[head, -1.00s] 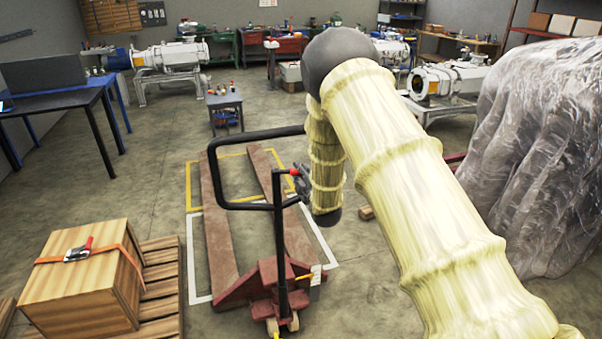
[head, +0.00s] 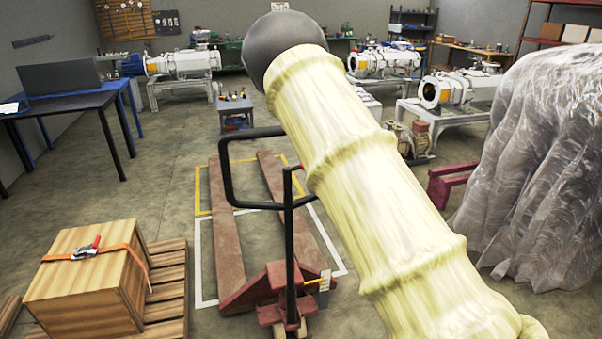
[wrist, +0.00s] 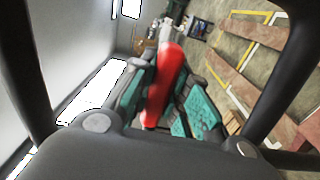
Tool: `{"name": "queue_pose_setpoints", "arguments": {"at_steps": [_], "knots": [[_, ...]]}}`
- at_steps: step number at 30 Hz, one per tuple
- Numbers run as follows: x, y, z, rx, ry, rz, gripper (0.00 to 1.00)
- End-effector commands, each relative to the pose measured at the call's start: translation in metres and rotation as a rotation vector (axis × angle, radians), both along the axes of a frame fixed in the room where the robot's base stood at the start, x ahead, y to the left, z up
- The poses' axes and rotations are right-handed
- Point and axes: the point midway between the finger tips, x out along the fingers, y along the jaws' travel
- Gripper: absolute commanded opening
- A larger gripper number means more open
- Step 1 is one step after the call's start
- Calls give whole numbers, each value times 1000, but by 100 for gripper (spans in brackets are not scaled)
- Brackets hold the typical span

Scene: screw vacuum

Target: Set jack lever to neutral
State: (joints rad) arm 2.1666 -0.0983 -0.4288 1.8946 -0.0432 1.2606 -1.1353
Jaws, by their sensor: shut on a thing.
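The red pallet jack (head: 275,290) stands on the floor with its two forks pointing away. Its black loop handle (head: 226,180) stands upright on a post. The red jack lever (wrist: 166,80) shows in the wrist view, between the teal-padded fingers of my gripper (wrist: 163,98). My gripper is shut on the lever. In the head view, my arm hides the gripper, and only a small red bit shows at the handle top. The lever's exact setting cannot be told.
A strapped wooden crate (head: 85,285) sits on a wooden pallet (head: 170,290) at left. A plastic-wrapped load (head: 540,160) stands at right. A small tool table (head: 236,108) and pump machines are behind.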

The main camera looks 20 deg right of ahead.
Motion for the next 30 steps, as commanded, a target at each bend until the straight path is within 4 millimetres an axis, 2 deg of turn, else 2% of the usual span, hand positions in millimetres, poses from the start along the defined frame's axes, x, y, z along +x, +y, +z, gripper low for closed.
{"name": "queue_pose_setpoints", "arguments": {"at_steps": [12, 13, 16, 26, 30], "knots": [[0, 1, 0, -17, 5, 1, 0], [0, 1, 0, -17, 5, 1, 20], [0, 2, 1, -17, 5, 1, 38], [0, 2, 1, -17, 4, 1, 39], [-9, 3, 1, -17, 4, 1, 39]]}}
